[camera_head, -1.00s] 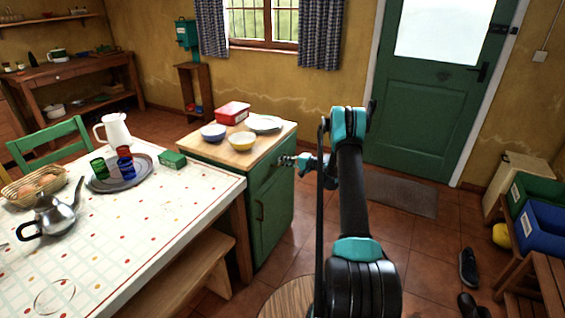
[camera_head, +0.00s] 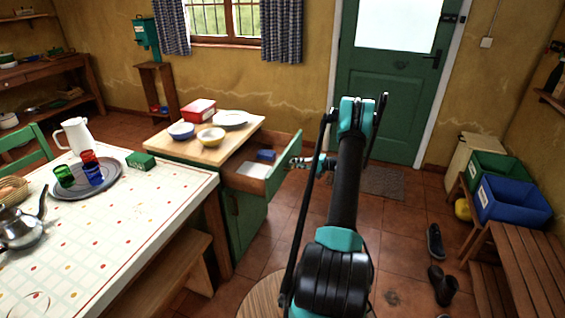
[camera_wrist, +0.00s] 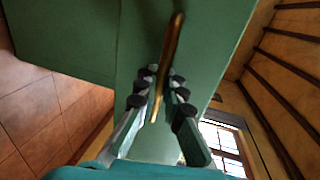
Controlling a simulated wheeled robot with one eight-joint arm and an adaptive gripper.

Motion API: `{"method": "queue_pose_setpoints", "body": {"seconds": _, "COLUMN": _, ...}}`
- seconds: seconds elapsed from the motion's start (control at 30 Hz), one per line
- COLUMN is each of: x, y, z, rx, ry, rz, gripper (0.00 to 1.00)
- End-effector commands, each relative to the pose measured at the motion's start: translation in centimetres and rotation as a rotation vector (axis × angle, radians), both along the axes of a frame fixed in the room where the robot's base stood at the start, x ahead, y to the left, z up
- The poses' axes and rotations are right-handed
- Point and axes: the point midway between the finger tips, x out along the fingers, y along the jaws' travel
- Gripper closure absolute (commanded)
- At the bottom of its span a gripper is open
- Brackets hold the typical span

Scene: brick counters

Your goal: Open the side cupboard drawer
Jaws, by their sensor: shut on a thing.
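The green side cupboard (camera_head: 246,222) with a wooden top stands right of the dining table. Its drawer (camera_head: 283,167) is pulled out to the right, and a blue item (camera_head: 266,155) and a pale flat item (camera_head: 253,170) lie inside. My gripper (camera_head: 296,163) is at the drawer front. In the wrist view my gripper (camera_wrist: 160,95) has its fingers on both sides of the brass handle (camera_wrist: 172,50), shut on it. The green drawer front (camera_wrist: 205,40) fills the middle of that view.
The cupboard top (camera_head: 208,147) carries two bowls, a plate and a red box (camera_head: 199,110). The laid table (camera_head: 120,225) and a bench (camera_head: 155,275) are at left. Shoes (camera_head: 435,243) and crates (camera_head: 512,200) are at right.

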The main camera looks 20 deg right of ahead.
Motion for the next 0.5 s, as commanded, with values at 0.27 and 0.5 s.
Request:
{"method": "queue_pose_setpoints", "body": {"seconds": 0.27, "x": -1.8, "y": -2.5, "z": 0.0, "rx": 0.000, "ry": 0.000, "rz": -0.001, "gripper": 1.00}}
{"method": "queue_pose_setpoints", "body": {"seconds": 0.5, "x": -2.2, "y": -3.0, "z": 0.0, "rx": -0.001, "ry": 0.000, "rz": -0.001, "gripper": 1.00}}
